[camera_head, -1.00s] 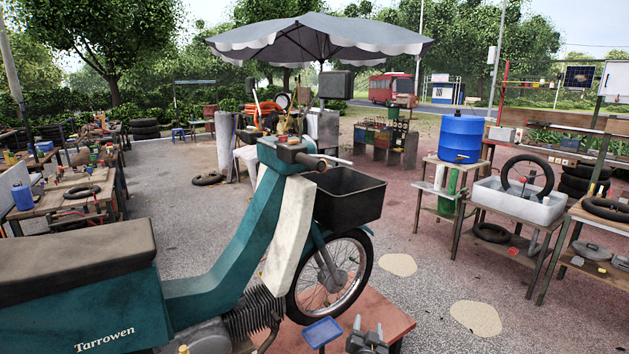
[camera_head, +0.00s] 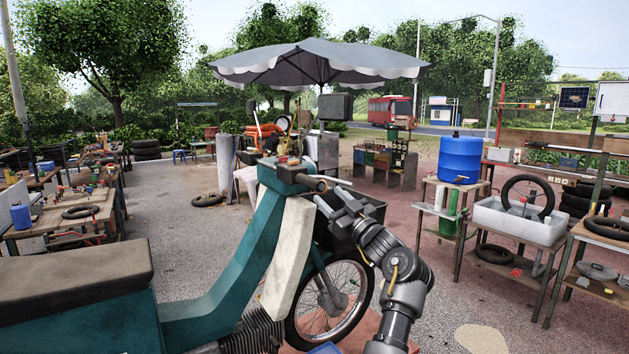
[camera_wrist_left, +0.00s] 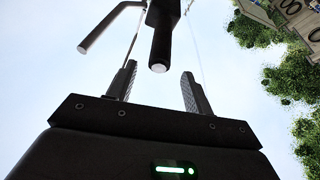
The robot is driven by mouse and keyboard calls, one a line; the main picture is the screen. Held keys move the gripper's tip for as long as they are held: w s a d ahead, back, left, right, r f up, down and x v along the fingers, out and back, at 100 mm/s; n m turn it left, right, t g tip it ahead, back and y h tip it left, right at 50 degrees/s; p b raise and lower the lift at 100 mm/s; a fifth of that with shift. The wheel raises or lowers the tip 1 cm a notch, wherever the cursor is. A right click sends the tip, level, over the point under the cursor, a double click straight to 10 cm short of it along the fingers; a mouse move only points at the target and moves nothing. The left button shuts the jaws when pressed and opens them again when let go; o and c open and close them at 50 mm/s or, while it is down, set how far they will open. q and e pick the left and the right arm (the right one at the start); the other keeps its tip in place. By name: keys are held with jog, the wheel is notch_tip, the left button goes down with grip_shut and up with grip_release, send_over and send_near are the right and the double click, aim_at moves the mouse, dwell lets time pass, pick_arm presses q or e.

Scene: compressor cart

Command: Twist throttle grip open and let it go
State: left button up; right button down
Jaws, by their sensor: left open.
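The throttle grip (camera_head: 313,184) is a dark cylinder at the end of the handlebar of a teal moped (camera_head: 245,250). A light brake lever (camera_head: 338,181) runs beside it. My left gripper (camera_head: 326,203) is just to the right of and below the grip. In the left wrist view, the throttle grip (camera_wrist_left: 161,42) points end-on toward my left gripper (camera_wrist_left: 158,70), roughly centred between its two spread fingers. The jaws are open and hold nothing; contact with the grip cannot be told. My right gripper is not in view.
A table with a blue drum (camera_head: 460,159) and one with a white tub (camera_head: 500,220) stand right.

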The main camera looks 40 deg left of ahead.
aim_at(309, 177)
pick_arm(q)
jog(key=p+x, duration=0.2)
jog(key=x, duration=0.4)
jog(key=shift+a+r, duration=0.15)
jog(key=shift+a, duration=0.05)
jog(key=shift+p+x, duration=0.4)
jog(key=shift+x, duration=0.5)
